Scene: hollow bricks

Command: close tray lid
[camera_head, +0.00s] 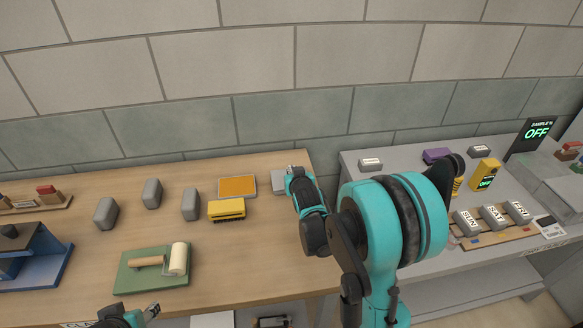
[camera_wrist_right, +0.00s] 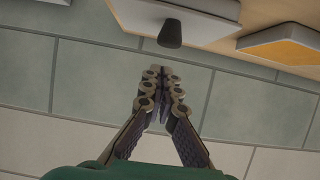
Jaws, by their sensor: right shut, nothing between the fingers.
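A pale grey flat tray or lid (camera_head: 279,182) lies at the back right of the wooden table, partly hidden by my right gripper. In the right wrist view a white slab (camera_wrist_right: 205,14) with a dark knob (camera_wrist_right: 170,33) at its edge shows at the top; I cannot tell whether the lid is open. My right gripper (camera_head: 291,172) is at the right side of the pale tray. Its fingers (camera_wrist_right: 160,72) are together and empty, just apart from the knob in the wrist picture. My left gripper (camera_head: 152,310) barely shows at the bottom edge; its jaws are unclear.
An orange-topped tray (camera_head: 238,186) and a yellow block-like tool (camera_head: 227,209) stand left of the pale tray. Several grey blocks (camera_head: 152,193) and a green board with a roller (camera_head: 135,280) are farther left. A brick wall (camera_head: 180,120) stands behind. A grey table (camera_head: 420,190) is at right.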

